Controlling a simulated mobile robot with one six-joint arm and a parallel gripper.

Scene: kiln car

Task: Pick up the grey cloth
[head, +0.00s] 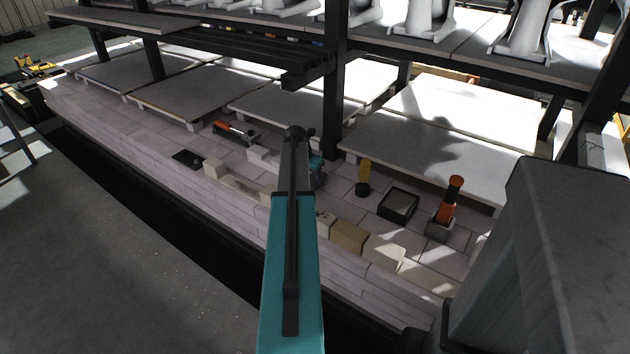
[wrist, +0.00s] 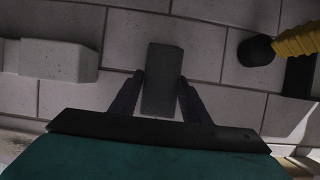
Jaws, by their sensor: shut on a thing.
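In the wrist view my gripper (wrist: 160,78) points down at the pale brick deck, one dark finger on each side of an oblong grey thing. I take this to be the grey cloth (wrist: 161,68), folded into a narrow block-like shape. The fingers are shut on its sides, and its far end sticks out past the fingertips. I cannot tell whether it still touches the bricks. In the head view my arm hides most of my gripper (head: 317,180) and the cloth.
A pale block (wrist: 55,60) lies left of my gripper. A yellow-handled tool with a black end (head: 363,178) stands to the right, then a dark square tray (head: 398,207) and an orange-and-black tool (head: 449,200). Loose bricks (head: 348,237) line the front edge. Raised slabs (head: 425,150) stand behind.

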